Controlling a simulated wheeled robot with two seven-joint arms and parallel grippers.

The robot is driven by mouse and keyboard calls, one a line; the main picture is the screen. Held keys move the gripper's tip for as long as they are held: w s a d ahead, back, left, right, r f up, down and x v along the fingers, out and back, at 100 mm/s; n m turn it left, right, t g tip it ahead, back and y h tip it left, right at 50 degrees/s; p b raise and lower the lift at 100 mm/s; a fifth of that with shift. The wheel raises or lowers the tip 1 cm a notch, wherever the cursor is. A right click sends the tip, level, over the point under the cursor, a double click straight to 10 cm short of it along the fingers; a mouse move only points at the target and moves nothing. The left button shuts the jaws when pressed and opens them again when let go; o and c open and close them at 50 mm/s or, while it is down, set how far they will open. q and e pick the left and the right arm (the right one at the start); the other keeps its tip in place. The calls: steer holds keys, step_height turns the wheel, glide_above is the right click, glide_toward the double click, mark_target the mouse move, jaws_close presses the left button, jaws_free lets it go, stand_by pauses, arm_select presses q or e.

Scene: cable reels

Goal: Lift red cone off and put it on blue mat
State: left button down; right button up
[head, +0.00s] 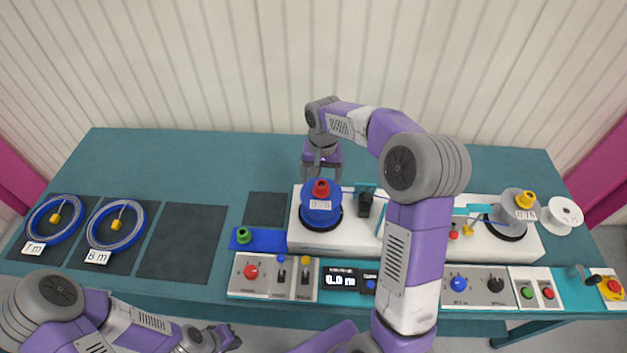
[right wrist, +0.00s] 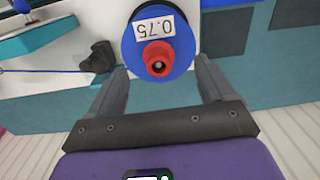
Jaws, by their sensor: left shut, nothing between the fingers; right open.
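The red cone (head: 321,188) sits on top of a blue reel (head: 320,213) labelled 0.75, on the left white machine. My right gripper (head: 321,176) is open just behind and above the cone. In the right wrist view the red cone (right wrist: 157,58) lies ahead between the open fingers (right wrist: 158,80), which appear not to touch it. The blue mat (head: 270,240) lies left of the machine, with a green cone (head: 243,236) on its left part; its right part is bare. My left gripper (head: 228,339) is shut and empty at the table's front edge.
Dark mats hold two blue cable coils (head: 54,219) at the left; another dark mat (head: 183,240) is bare. A grey reel with a yellow cone (head: 525,200) stands on the right machine, beside a white spool (head: 563,211). Control panels (head: 273,276) line the front.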

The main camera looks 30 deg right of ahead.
mark_target(322, 185)
steer(key=shift+w+d+f, duration=0.15)
steer(key=shift+w+d, duration=0.3)
steer(key=shift+w, duration=0.05)
steer(key=shift+s+f, duration=0.3)
steer(key=shift+f, duration=0.4)
steer(key=f, duration=0.5)
steer(key=shift+w+f, duration=0.15)
steer(key=shift+w, duration=0.15)
steer(key=c, duration=1.1)
step_height(322, 185, up, 10)
steer(key=shift+r, duration=0.1)
steer(key=o, duration=0.5)
steer(key=c, duration=0.5)
